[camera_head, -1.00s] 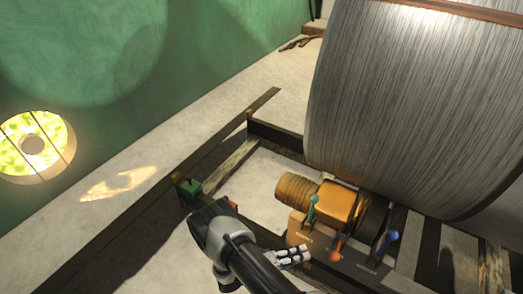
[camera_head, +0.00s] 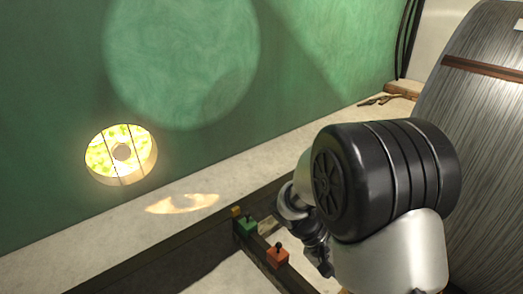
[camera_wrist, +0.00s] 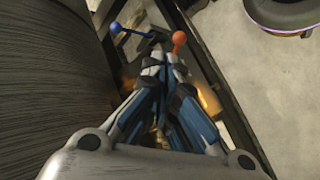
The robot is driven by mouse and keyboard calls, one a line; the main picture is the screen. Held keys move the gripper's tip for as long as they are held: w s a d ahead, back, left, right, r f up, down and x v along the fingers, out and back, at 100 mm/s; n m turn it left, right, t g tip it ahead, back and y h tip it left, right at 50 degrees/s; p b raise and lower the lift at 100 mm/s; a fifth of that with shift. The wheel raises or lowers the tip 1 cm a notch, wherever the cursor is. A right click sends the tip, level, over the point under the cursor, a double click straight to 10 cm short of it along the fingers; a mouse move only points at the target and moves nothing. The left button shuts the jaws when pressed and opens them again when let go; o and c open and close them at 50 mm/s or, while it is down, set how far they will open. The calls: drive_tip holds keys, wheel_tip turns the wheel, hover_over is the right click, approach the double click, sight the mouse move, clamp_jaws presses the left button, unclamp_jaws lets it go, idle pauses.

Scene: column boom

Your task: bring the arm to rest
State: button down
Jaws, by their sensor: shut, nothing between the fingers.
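My gripper (camera_wrist: 165,70) shows in the wrist view with its fingers together and nothing between them. Past its fingertips are a blue-knobbed lever (camera_wrist: 116,28) and an orange-knobbed lever (camera_wrist: 179,38). The fingertips overlap the orange lever's lower part in the picture; I cannot tell whether they touch. In the head view my arm's large black joint and pale link fill the lower right middle.
A big grey ribbed drum (camera_head: 485,130) stands at the right, also at the left of the wrist view (camera_wrist: 50,85). A green wall (camera_head: 60,60) stands behind pale floor.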

drive_tip(key=s+a+r+n+t+y, duration=0.1)
drive_tip(key=s+a+r+t+y, duration=0.3)
drive_tip(key=s+r, duration=0.2)
drive_tip(key=s+a+r+n+t+y, duration=0.2)
drive_tip(key=s+a+r+t+y, duration=0.2)
drive_tip(key=r, duration=0.5)
drive_tip(key=shift+s+t, duration=0.7)
drive_tip(key=shift+s, duration=0.25)
